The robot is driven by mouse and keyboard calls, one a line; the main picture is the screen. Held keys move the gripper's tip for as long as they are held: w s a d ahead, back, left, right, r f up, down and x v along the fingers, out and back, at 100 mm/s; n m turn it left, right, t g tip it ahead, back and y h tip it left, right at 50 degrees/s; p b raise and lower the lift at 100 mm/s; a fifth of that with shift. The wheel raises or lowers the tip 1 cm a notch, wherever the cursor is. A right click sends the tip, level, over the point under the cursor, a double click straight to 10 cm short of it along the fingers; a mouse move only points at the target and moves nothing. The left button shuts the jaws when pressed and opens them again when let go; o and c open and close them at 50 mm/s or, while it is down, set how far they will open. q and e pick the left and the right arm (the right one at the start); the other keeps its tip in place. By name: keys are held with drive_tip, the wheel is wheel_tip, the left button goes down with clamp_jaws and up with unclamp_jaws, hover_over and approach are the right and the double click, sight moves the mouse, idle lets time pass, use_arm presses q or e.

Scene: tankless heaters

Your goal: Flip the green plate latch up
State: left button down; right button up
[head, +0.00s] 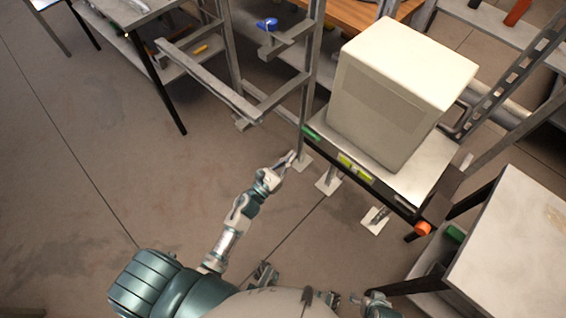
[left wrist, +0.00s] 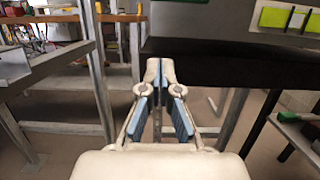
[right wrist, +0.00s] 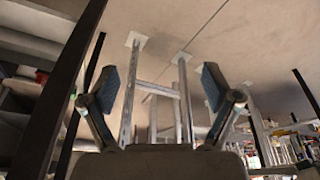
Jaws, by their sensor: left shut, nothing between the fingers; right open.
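A small green plate (head: 311,132), which looks like the latch, sits at the left front corner of the platform under a large cream box (head: 385,95). Its exact tilt is too small to tell. My left gripper (head: 291,157) is below and slightly left of the green plate, apart from it. In the left wrist view my left gripper (left wrist: 160,64) has its fingertips together with nothing between them, in front of the dark platform edge; I cannot make out the green plate there. My right gripper (right wrist: 160,86) is open and empty in the right wrist view.
Yellow-green labels (head: 354,167) are on the platform's front edge, with an orange knob (head: 423,229) at its right corner. A metal upright (head: 310,80) stands beside the green plate. A pale table (head: 515,245) is at right. Floor at left is clear.

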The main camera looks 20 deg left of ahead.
sight(311, 135)
use_arm(q)
drive_tip(key=w+d+r+p, duration=0.1)
drive_tip(key=w+r+p, duration=0.1)
drive_tip(key=w+r, duration=0.2)
drive_tip(key=shift+w+d+r, duration=0.15)
drive_tip(key=shift+d+r, duration=0.1)
drive_tip(key=shift+r, duration=0.3)
use_arm(e)
drive_tip(key=shift+g, duration=0.6)
drive_tip(key=f, duration=0.5)
drive_tip(key=shift+s+d+f, duration=0.15)
drive_tip(key=shift+s+f, duration=0.05)
drive_tip(key=shift+s, duration=0.15)
